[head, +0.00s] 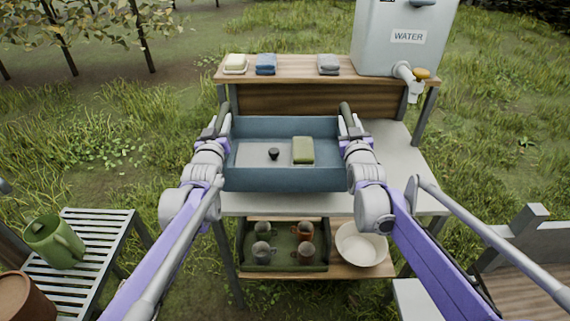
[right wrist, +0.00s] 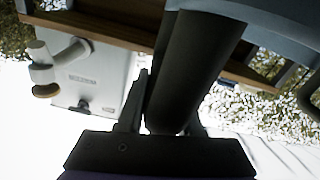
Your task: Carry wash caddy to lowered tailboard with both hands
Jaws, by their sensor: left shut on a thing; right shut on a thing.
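The wash caddy (head: 285,181) is a blue open tray with a dark handle at each end. It is level over the grey worktop (head: 405,160); I cannot tell whether it touches it. A green block (head: 303,150) and a small dark knob-like item (head: 273,154) are inside. My left gripper (head: 216,130) is shut on the left handle. My right gripper (head: 352,129) is shut on the right handle (head: 345,112). In the right wrist view the dark handle (right wrist: 195,75) sits between the fingers. I cannot identify the lowered tailboard for certain.
A water tank (head: 405,20) with a tap stands on the back shelf (head: 300,68) beside folded cloths (head: 265,64). Below are a tray of mugs (head: 285,266) and a white bowl (head: 361,245). A slatted stand (head: 95,225) is left; a wooden structure (head: 530,265) is right.

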